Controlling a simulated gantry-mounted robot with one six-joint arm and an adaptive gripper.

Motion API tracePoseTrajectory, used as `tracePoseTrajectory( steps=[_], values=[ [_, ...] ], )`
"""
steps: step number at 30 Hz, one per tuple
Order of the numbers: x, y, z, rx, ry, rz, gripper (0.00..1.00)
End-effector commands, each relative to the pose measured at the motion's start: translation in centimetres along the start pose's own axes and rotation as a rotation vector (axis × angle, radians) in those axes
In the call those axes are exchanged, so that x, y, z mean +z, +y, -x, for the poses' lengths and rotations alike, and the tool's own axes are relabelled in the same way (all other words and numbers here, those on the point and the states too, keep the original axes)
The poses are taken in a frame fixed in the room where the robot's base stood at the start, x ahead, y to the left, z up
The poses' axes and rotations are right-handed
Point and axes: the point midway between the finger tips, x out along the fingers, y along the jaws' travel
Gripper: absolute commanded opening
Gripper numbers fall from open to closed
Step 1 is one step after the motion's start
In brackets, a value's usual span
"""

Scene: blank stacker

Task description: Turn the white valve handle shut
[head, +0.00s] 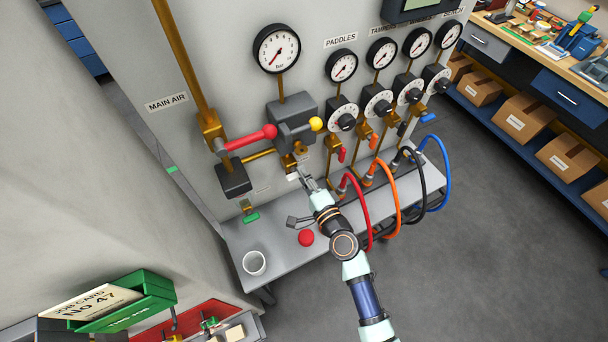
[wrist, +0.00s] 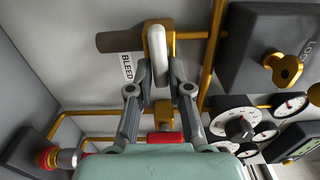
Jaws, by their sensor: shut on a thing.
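The white valve handle (wrist: 158,58) stands on a brass valve body (wrist: 149,30) beside a BLEED label (wrist: 127,67) in the wrist view. My gripper (wrist: 158,72) has one finger on each side of the handle and is shut on it. In the head view, my gripper (head: 303,177) is at the panel just below the grey regulator block. The handle is small there, a white bit (head: 293,176) at the fingertips. Its contact faces are hidden by the fingers.
A red lever (head: 250,138) and a yellow knob (head: 316,124) are above my gripper. Red (head: 368,205), orange (head: 398,200), black and blue hoses loop out to the right.

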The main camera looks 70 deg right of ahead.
Motion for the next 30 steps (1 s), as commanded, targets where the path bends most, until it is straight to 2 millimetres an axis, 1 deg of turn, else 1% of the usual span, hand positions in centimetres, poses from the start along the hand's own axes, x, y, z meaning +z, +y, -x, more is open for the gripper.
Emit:
tracePoseTrajectory(
  steps=[8,9,11,12,13,20,23,26,29,30],
  values=[
    [0.1,0.0,0.0,0.001,-0.002,0.0,0.0],
    [0.1,0.0,0.0,0.001,-0.002,0.0,0.2],
    [0.1,0.0,0.0,0.0,-0.002,0.0,0.3],
    [0.1,0.0,0.0,0.0,-0.002,0.0,0.37],
    [0.1,0.0,0.0,0.0,-0.001,0.0,0.4],
    [0.0,0.0,0.0,0.0,-0.001,0.001,0.4],
    [0.0,0.0,0.4,0.001,0.0,0.0,0.4],
    [0.0,0.1,1.8,0.002,0.002,-0.001,0.4],
    [0.0,0.1,4.2,0.003,0.002,-0.002,0.4],
    [0.0,0.1,5.2,0.003,0.001,-0.001,0.4]
  ],
)
